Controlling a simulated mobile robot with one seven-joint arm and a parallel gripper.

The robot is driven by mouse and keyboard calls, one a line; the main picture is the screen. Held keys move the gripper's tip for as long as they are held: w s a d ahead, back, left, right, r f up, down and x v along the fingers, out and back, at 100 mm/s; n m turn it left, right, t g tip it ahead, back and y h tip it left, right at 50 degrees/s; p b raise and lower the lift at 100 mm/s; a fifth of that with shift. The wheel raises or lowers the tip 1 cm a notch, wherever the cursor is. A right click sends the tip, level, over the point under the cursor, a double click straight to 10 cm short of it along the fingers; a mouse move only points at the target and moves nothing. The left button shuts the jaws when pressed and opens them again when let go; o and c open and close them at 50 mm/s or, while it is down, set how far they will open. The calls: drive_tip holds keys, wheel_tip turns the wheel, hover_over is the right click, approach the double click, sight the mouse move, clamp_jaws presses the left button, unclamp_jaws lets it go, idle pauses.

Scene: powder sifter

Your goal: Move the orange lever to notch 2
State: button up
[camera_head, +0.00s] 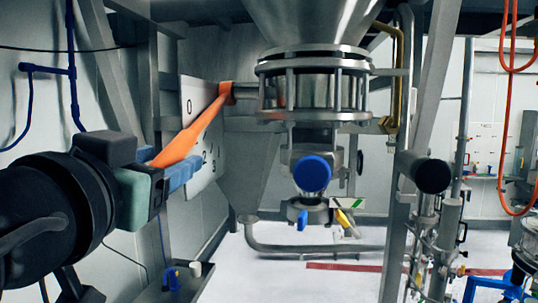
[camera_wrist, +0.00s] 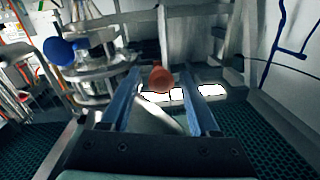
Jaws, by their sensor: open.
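The orange lever (camera_head: 195,132) slopes down and left from its pivot below the steel hopper, in front of a white plate (camera_head: 204,172). The marks 0 and 2 show on the plate; I cannot tell exactly which notch the lever is at. My gripper (camera_head: 168,165) is open at the lever's lower end, with its blue fingers on either side of it in the picture. In the wrist view the lever's rounded end (camera_wrist: 161,78) appears between the two spread fingers (camera_wrist: 163,80), with visible space on both sides. Contact is not visible.
The steel hopper (camera_head: 310,25) and flanged ring stand right of the lever. A blue round knob (camera_head: 312,173) is below them. A grey post (camera_head: 150,70) stands behind the plate, and a dark-ended cylinder (camera_head: 432,175) is at right. The floor under the hopper holds pipes.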

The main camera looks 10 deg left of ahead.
drive_tip(key=shift+w, duration=0.8)
clamp_jaws()
idle(0.9)
